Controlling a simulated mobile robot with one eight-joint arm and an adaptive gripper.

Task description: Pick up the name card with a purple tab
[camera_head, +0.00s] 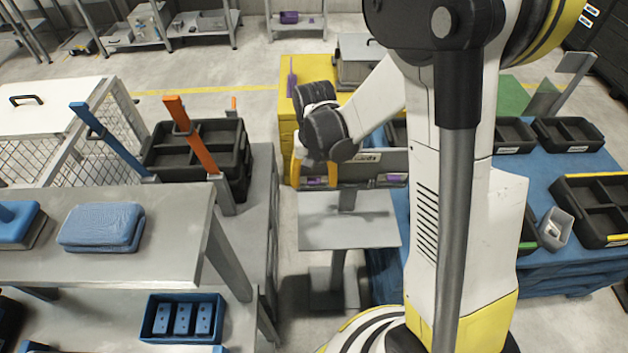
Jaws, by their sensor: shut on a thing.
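My gripper (308,160) is at the upper left edge of a grey stand (347,220), beyond the white arm. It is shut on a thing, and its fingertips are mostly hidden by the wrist. A name card with a purple tab (316,182) shows directly below the gripper, at the left of the stand's upright panel. It appears to be the thing held, though the contact is not clear. A second purple patch (391,177) shows at the right of the panel, partly by the arm.
A yellow cabinet (303,70) is behind the gripper. A blue table (535,180) with black trays (595,208) is right. The stand's sloping plate is bare.

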